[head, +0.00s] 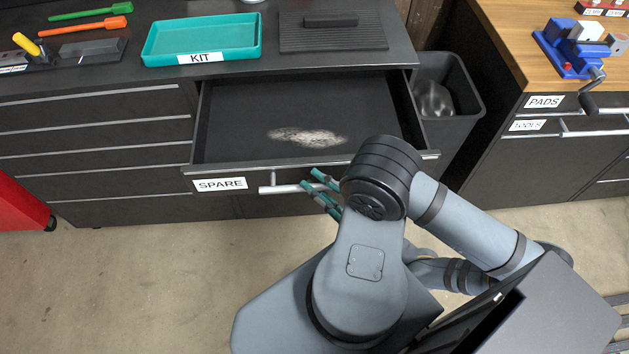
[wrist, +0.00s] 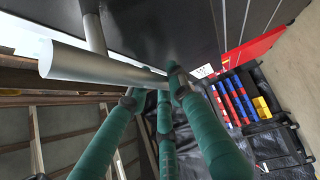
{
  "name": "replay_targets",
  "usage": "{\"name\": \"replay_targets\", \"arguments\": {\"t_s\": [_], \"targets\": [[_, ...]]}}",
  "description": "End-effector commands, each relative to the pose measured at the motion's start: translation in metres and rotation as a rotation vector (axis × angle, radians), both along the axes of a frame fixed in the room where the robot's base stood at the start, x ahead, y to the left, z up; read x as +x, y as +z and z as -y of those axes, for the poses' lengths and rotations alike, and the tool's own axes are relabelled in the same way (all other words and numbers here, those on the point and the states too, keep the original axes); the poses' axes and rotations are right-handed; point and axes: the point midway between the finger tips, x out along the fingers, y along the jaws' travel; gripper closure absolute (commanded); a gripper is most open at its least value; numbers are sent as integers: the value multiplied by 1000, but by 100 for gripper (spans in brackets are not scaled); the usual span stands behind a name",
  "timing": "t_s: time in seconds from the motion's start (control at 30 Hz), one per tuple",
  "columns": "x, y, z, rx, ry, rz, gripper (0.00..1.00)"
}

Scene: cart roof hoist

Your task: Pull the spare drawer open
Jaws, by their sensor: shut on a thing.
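The spare drawer (head: 218,164) is pulled out from the dark cabinet, with its inside in view from above. It holds only a pale grainy patch (head: 307,136) on its floor. Its front carries a SPARE label and a silver bar handle (head: 284,189). My gripper (head: 322,188) has green fingers and is at the handle, partly hidden by my arm in the head view. In the wrist view the fingers (wrist: 163,85) are closed around the bar handle (wrist: 100,67).
A teal KIT tray (head: 203,41) and a dark flat plate (head: 331,31) are on the cabinet top. A bin (head: 447,92) stands right of the drawer. A wood-topped bench with a PADS drawer (head: 543,102) is at the right. The floor at the left front is clear.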

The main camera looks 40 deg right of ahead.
Motion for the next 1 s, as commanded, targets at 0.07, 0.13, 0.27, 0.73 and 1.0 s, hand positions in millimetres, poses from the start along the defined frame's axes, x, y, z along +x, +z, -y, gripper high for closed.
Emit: {"name": "replay_targets", "arguments": {"t_s": [0.07,0.13,0.27,0.73,1.0], "targets": [[-1,-1,0,-6,2,-2,100],[-1,-1,0,-6,2,-2,79],[0,-1,0,-6,2,-2,71],[-15,-3,5,-5,-3,-3,70],[-70,-12,17,-5,-1,-6,70]]}}
